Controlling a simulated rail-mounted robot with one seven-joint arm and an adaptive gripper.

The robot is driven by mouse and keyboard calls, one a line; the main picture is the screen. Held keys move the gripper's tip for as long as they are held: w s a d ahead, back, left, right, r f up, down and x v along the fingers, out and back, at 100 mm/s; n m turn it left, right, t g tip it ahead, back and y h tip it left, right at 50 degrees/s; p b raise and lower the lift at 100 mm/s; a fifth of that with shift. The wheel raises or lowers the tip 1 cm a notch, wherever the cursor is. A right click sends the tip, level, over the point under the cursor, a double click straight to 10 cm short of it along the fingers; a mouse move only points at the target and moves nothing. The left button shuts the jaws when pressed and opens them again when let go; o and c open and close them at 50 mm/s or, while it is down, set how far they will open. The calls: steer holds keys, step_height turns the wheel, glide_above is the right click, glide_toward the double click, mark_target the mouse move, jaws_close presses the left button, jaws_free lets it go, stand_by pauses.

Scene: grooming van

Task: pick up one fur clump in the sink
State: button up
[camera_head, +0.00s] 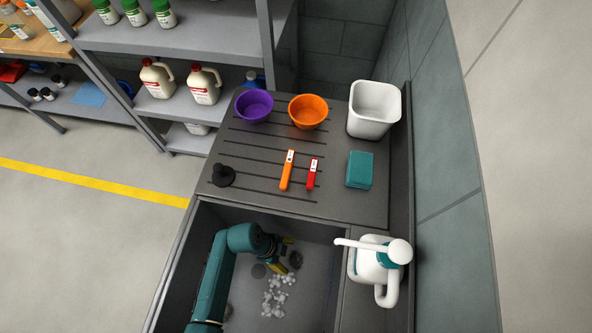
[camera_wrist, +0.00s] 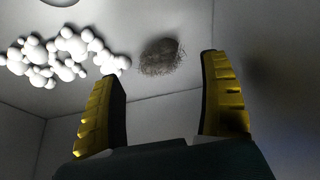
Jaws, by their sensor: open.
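A fuzzy grey-brown fur clump (camera_wrist: 161,57) lies on the sink floor in the wrist view, beyond the fingertips and between them in the picture. A dark roundish patch (camera_head: 295,260) beside my fingers in the head view looks like the same clump. My gripper (camera_head: 284,255) is down inside the grey sink (camera_head: 325,245), its yellow fingers spread. In the wrist view my gripper (camera_wrist: 165,105) is open with nothing between the fingers. The clump appears apart from both fingers.
White foam (camera_head: 274,297) lies close by; it is left of the clump in the wrist view (camera_wrist: 65,55). A grey round patch (camera_head: 258,271), perhaps the drain, is near. A white jug (camera_head: 376,263) stands right of the sink. Sink walls enclose my gripper.

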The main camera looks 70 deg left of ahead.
mark_target(294, 259)
steer(key=x, duration=0.2)
steer(key=b+x, duration=0.2)
steer(key=x, duration=0.1)
steer(key=shift+w+d+f, duration=0.15)
steer(key=shift+w+d, duration=0.15)
steer(key=shift+w, duration=0.1)
steer(key=c, duration=0.8)
steer(key=shift+c, duration=0.2)
